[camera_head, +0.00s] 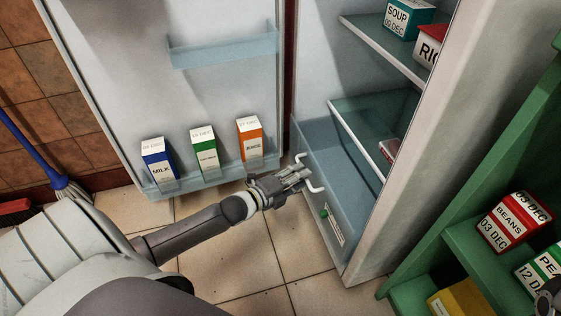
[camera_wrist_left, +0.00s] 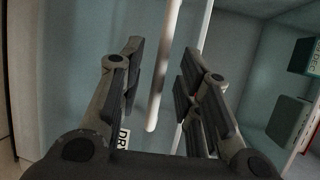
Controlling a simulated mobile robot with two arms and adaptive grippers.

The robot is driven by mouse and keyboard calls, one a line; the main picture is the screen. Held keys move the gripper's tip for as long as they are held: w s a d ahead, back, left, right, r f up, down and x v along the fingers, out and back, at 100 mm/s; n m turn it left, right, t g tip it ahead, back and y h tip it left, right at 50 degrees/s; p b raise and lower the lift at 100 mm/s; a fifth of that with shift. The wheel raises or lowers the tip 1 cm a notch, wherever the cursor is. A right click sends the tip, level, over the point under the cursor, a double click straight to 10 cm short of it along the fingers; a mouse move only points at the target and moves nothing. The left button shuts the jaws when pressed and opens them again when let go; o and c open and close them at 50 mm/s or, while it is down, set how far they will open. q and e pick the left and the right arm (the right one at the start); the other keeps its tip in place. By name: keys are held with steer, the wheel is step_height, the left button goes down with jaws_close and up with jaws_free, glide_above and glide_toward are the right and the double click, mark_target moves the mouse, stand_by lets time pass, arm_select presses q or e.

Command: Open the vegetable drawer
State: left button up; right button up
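The vegetable drawer (camera_head: 313,205) is a translucent blue bin low in the open fridge. My left gripper (camera_head: 299,180) is at the drawer's front, by the handle. In the left wrist view the two fingers of my left gripper (camera_wrist_left: 162,90) are spread, with the white handle (camera_wrist_left: 162,70) running between them; no finger is clearly pressed on it. A small dark part at the lower right edge of the head view looks like my right gripper (camera_head: 548,302); its fingers are not clear.
The fridge door stands open at left, its lower bin holding milk (camera_head: 160,170), green (camera_head: 205,155) and orange (camera_head: 250,143) cartons. A green shelf (camera_head: 470,240) with boxes stands close at right. A blue-handled broom (camera_head: 30,145) leans at left. Some tiled floor (camera_head: 235,265) is clear.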

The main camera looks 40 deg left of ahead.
arm_select(q)
steer(key=v, duration=1)
steer(key=shift+s, duration=0.3)
steer(key=shift+a, duration=0.1)
